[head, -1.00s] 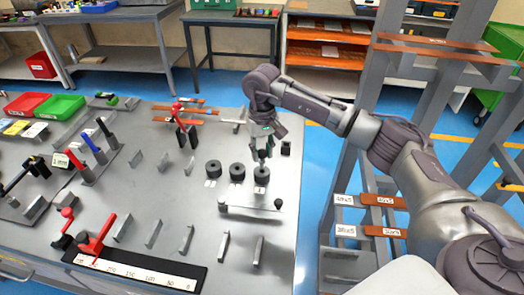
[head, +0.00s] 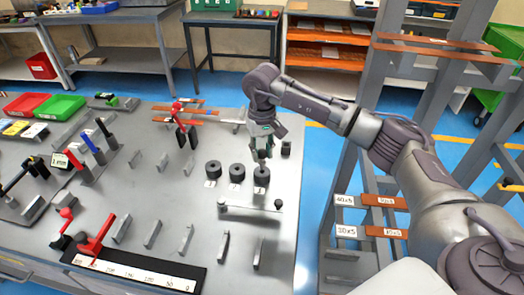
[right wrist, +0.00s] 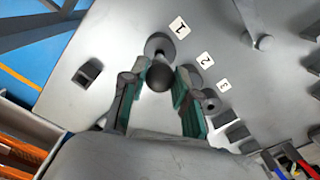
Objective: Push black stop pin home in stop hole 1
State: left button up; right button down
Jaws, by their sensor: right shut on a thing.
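Three black round stop blocks stand in a row on the grey bench, with number labels 1, 2 and 3 beside them. My right gripper (head: 262,155) points down over the block of stop hole 1 (head: 261,177), the rightmost in the head view. In the right wrist view the block (right wrist: 158,44) with label 1 lies just beyond the fingertips. The black stop pin's round dark head (right wrist: 158,79) sits between the green-padded fingers, which are shut on it. The pin's lower end and the hole mouth are hidden. My left gripper is out of view.
Blocks 2 (head: 237,171) and 3 (head: 213,168) stand close to the left. A thin rod with a dark knob (head: 278,204) lies in front. A small black block (head: 286,148) stands near the bench's right edge.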

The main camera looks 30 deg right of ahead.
aim_at(262, 160)
dwell(0.5)
jog(key=shift+f+b, duration=1.9)
jog(key=shift+f, duration=0.2)
jog(key=c, duration=0.8)
grip_release()
jog(key=shift+r, duration=0.25)
notch_tip(262, 160, up, 12)
jog(key=shift+f, duration=0.25)
